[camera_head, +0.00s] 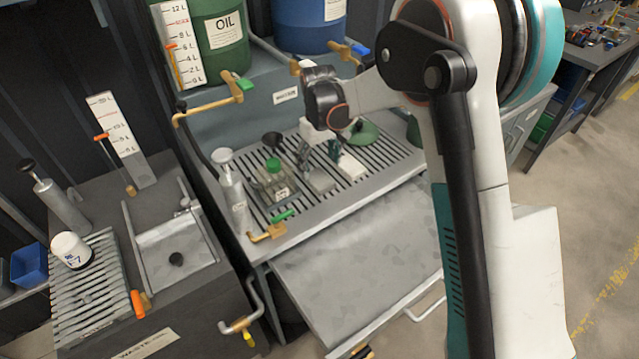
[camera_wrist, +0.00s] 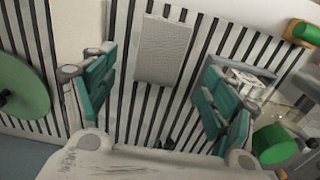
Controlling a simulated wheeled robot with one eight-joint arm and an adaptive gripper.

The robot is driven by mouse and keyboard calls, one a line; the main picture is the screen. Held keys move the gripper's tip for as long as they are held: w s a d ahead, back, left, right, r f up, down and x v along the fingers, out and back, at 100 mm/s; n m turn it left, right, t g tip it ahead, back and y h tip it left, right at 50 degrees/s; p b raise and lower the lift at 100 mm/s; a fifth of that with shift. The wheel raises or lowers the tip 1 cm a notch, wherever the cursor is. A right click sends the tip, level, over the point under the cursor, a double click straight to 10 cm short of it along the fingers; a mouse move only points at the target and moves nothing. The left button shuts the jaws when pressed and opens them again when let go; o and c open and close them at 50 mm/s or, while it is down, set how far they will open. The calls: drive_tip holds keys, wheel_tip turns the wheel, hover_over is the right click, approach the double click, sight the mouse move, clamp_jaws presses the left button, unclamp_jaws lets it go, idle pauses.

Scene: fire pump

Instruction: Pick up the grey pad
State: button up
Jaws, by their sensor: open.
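The grey pad (camera_wrist: 163,48) is a light grey, textured rectangle. It lies on the slatted tray, and in the wrist view it shows at the top middle, between my finger lines and a little beyond them. In the head view the pad (camera_head: 320,181) lies between the green-capped bottle and a white block. My gripper (camera_wrist: 157,82) is open and empty, with teal finger pads wide apart on both sides of the pad. In the head view my gripper (camera_head: 319,155) hangs just above and behind the pad. I cannot see any contact.
The green-capped bottle (camera_head: 272,183) stands left of the pad, close to one finger in the wrist view. A white block (camera_head: 350,167) and a green disc (camera_head: 364,133) lie to the right. A grey pump cylinder (camera_head: 233,195) stands further left. The slatted tray (camera_head: 375,185) is bare in front.

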sight(318, 177)
drive_tip(key=shift+w+f+b, duration=0.1)
drive_tip(key=shift+f+b, duration=1)
drive_tip(key=shift+f, duration=1.65)
drive_tip(key=shift+r, duration=0.1)
drive_tip(key=shift+c, duration=0.5)
drive_tip(key=c, duration=0.9)
drive_tip(key=shift+c, duration=0.2)
drive_tip(key=shift+r, duration=0.1)
wheel_tip(318, 177, up, 20)
drive_tip(key=p, duration=0.5)
drive_tip(key=shift+p, duration=0.3)
